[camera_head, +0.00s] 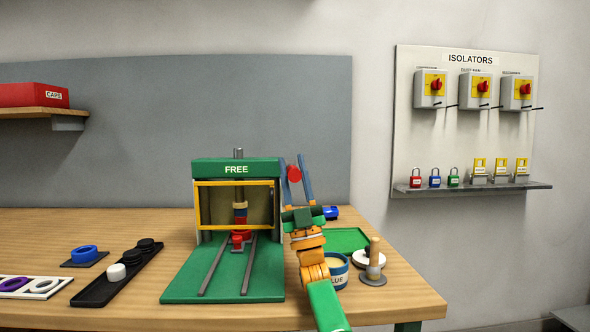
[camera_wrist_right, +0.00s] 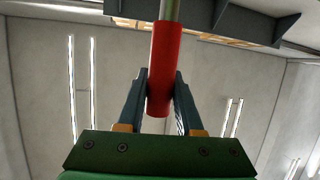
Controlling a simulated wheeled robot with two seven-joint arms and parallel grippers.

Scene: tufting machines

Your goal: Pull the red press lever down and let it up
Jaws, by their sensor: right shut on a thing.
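In the right wrist view the lever's red grip (camera_wrist_right: 163,65) hangs from a grey rod between the two fingers. My right gripper (camera_head: 293,168) is shut on the red grip, its blue-grey fingers on either side. It also shows in the right wrist view (camera_wrist_right: 161,85). Inside the press, behind the yellow-framed guard, a dark and red stacked part (camera_head: 240,212) stands above a red piece (camera_head: 238,238) on the rails. My left gripper is not in view.
A glue pot (camera_head: 338,272), a brush on a round base (camera_head: 374,262) and a green tray (camera_head: 347,240) stand right of the press, close to my right arm. A black tray (camera_head: 118,277) with pucks lies left. An isolator panel (camera_head: 465,120) hangs on the right wall.

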